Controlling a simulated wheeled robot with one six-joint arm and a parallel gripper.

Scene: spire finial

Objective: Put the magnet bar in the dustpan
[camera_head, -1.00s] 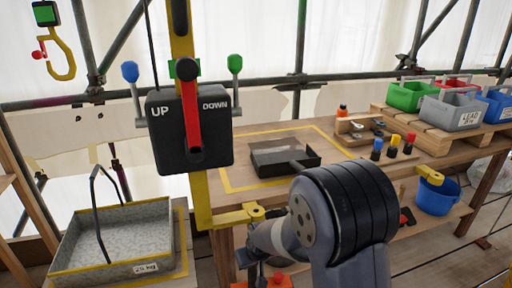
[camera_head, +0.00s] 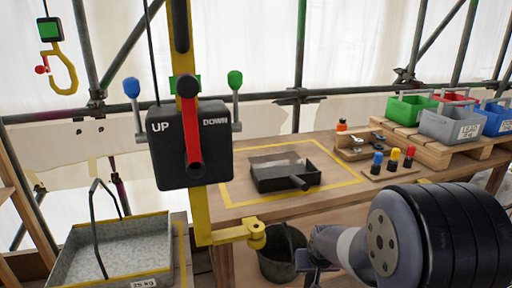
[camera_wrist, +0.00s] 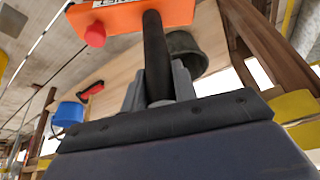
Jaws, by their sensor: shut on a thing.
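The magnet bar (camera_wrist: 137,16) is an orange block with a red knob and a black handle (camera_wrist: 157,60) in the wrist view. My gripper (camera_wrist: 158,90) is shut on that handle. In the head view my gripper (camera_head: 316,268) is at the bottom edge, in front of and below the workbench top; the bar itself is out of that frame. The dustpan (camera_head: 272,184) is a black, shallow tray with a short dark handle pointing to the front right. It lies on the workbench inside a yellow taped outline, farther back than my gripper. Nothing clearly shows in it.
A yellow post with a black UP/DOWN control box (camera_head: 190,145) stands left of the workbench (camera_head: 225,194). Its yellow bracket (camera_head: 240,234) juts out before the bench. A dark bucket (camera_head: 281,262) is below. Capped cylinders and colored bins (camera_head: 412,105) stand at right.

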